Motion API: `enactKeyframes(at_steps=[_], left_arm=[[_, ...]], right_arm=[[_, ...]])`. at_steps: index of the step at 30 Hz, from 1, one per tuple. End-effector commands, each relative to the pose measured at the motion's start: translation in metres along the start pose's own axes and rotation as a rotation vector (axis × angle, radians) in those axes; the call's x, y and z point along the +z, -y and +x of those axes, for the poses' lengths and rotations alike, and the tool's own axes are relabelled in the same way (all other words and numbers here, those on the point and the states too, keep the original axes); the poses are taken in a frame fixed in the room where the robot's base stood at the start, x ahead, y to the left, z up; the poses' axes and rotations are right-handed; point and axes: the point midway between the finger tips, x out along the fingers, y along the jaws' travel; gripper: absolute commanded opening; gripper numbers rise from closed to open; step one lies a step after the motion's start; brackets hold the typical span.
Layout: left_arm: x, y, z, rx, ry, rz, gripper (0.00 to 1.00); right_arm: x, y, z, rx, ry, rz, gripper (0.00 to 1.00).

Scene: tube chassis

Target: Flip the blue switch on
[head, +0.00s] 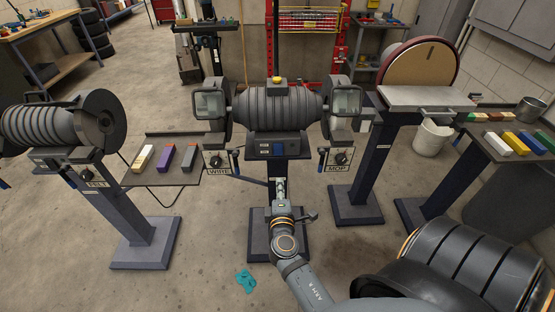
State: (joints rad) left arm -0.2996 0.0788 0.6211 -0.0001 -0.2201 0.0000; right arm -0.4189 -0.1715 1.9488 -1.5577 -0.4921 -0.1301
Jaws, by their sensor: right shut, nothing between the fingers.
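A blue switch (279,149) sits on the front of the dark base of the middle grinder (278,104), between the two side boxes. Its on or off position cannot be told at this size. Blue-handled levers also show beside the box marked WHITE (217,161) and the box marked MOP (340,160). My right gripper (280,181) is shut and empty, in front of the grinder's pedestal and below the blue switch in the picture. It appears apart from the switch. My left gripper is not in view.
A disc sander (420,70) and another shelf (500,158) of bars stand at right. A teal rag (245,281) lies on the floor.

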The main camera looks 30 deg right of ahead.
Motion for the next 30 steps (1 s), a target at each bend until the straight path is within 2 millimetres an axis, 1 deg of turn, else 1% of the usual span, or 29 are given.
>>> enactKeyframes(at_steps=[5, 8, 14, 21, 25, 30], left_arm=[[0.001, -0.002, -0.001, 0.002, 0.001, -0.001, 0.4], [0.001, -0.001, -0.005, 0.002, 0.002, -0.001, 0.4], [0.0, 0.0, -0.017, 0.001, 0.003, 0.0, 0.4], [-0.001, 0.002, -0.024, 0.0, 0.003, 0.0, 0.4], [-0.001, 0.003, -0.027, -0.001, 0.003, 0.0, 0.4], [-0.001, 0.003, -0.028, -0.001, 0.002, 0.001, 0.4]], right_arm=[[-0.001, -0.001, 0.003, 0.001, -0.002, 0.001, 0.0], [-0.001, -0.002, 0.013, 0.002, -0.003, -0.001, 0.0], [0.0, -0.004, 0.053, 0.003, -0.001, -0.002, 0.0], [0.0, -0.003, 0.104, 0.001, 0.0, 0.0, 0.0], [0.0, -0.001, 0.124, 0.0, 0.0, 0.0, 0.0], [0.0, 0.0, 0.138, -0.001, -0.001, 0.001, 0.0]])
